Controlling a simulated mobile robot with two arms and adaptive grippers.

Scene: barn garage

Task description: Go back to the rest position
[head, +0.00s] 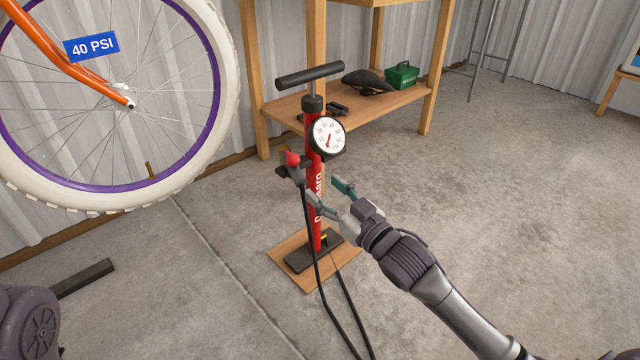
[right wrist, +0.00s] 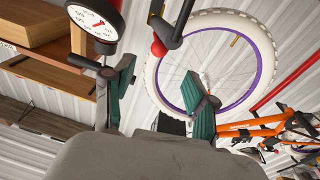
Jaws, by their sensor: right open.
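My right gripper (head: 322,190) is open beside the red floor pump (head: 313,215), its fingers pointing toward the pump barrel. I cannot tell whether they touch it. In the right wrist view the two green-padded fingers (right wrist: 160,82) stand apart with nothing between them. The pump stands upright on a small wooden board (head: 289,273), with its black T-handle (head: 310,75) on top and a white round gauge (head: 327,136), also in the right wrist view (right wrist: 95,19). The hose head with a red tip (head: 292,159) is at the pump's left side. My left gripper is not in view.
A bike wheel with a white tyre (head: 222,70) and a "40 PSI" tag (head: 91,46) hangs at the left. A wooden shelf (head: 385,100) behind the pump holds a black saddle (head: 369,82) and a green box (head: 402,75). The concrete floor at right is clear.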

